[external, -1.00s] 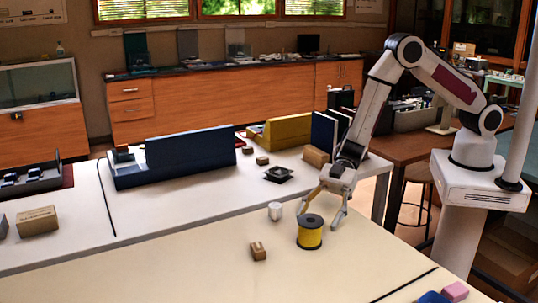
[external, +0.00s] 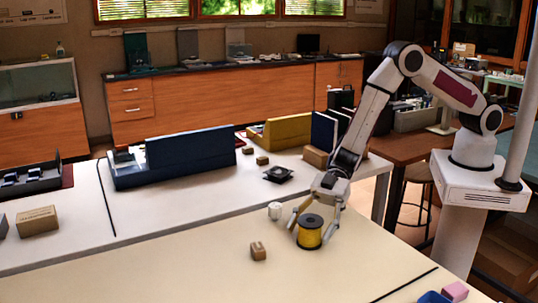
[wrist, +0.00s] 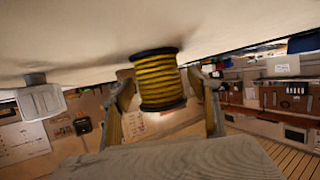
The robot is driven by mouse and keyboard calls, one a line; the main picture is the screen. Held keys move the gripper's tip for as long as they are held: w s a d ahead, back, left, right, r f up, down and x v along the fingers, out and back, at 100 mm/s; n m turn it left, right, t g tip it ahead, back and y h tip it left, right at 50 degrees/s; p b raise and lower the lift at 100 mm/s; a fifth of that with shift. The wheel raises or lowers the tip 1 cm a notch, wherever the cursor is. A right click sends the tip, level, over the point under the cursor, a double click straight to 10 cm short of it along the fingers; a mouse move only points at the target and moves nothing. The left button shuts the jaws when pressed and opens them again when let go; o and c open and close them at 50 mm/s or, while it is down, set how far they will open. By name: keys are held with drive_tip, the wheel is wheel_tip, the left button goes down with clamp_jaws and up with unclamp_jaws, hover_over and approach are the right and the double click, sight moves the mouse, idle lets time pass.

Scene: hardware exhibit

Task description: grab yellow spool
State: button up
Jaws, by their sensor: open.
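The yellow spool (external: 310,234) with dark end discs stands upright on the cream table. My gripper (external: 317,228) is open and low at the table, with its fingers on either side of the spool in the external view. In the wrist view the spool (wrist: 159,80) sits between the two spread fingertips (wrist: 160,90). A gap shows on each side of it there, a narrower one on the left. I cannot tell whether either finger touches it.
A small brown block (external: 258,251) lies left of the spool. A pink block (external: 455,291) is at the lower right. The table front is mostly clear.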

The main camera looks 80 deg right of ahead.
sight(310, 220)
drive_tip(key=shift+a, duration=0.15)
idle(0.4)
drive_tip(key=c, duration=1.6)
drive_tip(key=shift+w+r, duration=0.1)
drive_tip(key=shift+r, duration=4.95)
